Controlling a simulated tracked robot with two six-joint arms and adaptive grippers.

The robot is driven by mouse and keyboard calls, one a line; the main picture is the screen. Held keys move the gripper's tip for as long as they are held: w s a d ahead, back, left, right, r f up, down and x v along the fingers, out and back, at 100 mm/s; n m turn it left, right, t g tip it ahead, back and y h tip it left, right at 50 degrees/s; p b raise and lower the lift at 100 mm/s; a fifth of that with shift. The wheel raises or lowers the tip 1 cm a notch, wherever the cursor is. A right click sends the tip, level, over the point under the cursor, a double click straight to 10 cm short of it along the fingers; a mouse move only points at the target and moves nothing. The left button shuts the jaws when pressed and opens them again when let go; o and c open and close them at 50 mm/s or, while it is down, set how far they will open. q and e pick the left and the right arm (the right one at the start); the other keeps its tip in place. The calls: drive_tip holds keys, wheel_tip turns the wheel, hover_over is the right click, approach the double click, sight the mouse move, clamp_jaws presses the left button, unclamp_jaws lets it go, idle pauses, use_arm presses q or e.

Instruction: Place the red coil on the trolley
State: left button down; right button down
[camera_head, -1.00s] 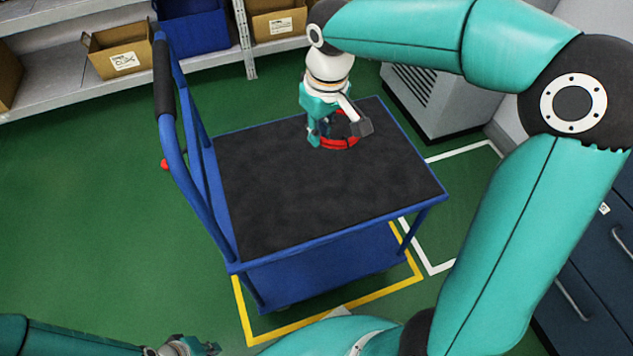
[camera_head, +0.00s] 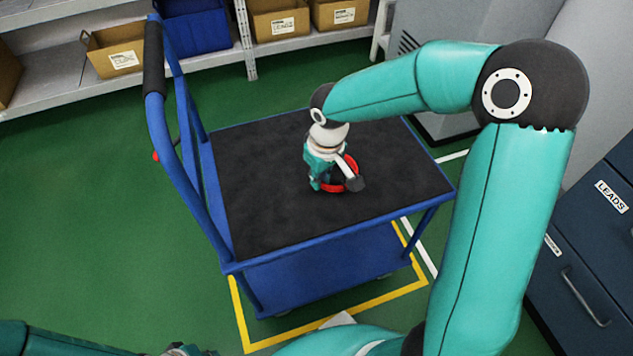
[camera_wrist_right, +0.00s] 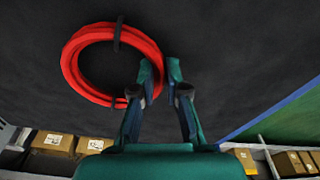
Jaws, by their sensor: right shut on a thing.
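The red coil (camera_head: 353,168) is a ring with dark ties, at the black top of the blue trolley (camera_head: 270,215) in the head view. The wrist view shows the coil (camera_wrist_right: 75,45) lying flat against the dark top; I cannot tell whether it touches it. My right gripper (camera_head: 335,188) is over the trolley top, and its fingertips also show in the wrist view (camera_wrist_right: 160,70), closed on the coil's rim. The gripper hides part of the coil in the head view. My left gripper (camera_head: 190,351) barely shows at the bottom edge, its fingers cut off.
The trolley's push handle (camera_head: 154,60) rises on its left side. Shelves with cardboard boxes (camera_head: 115,50) and a blue bin (camera_head: 195,25) stand behind. Dark blue drawers (camera_head: 590,250) are at the right. The trolley top around the coil is clear.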

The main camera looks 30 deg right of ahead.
drive_tip(key=shift+f, duration=0.2)
drive_tip(key=c, duration=1.2)
unclamp_jaws()
drive_tip(key=shift+r, duration=0.5)
wheel_tip(320, 180, up, 11)
drive_tip(key=s+p, duration=0.1)
drive_tip(key=p, duration=0.2)
drive_tip(key=shift+s, duration=0.2)
drive_tip(key=shift+s, duration=0.1)
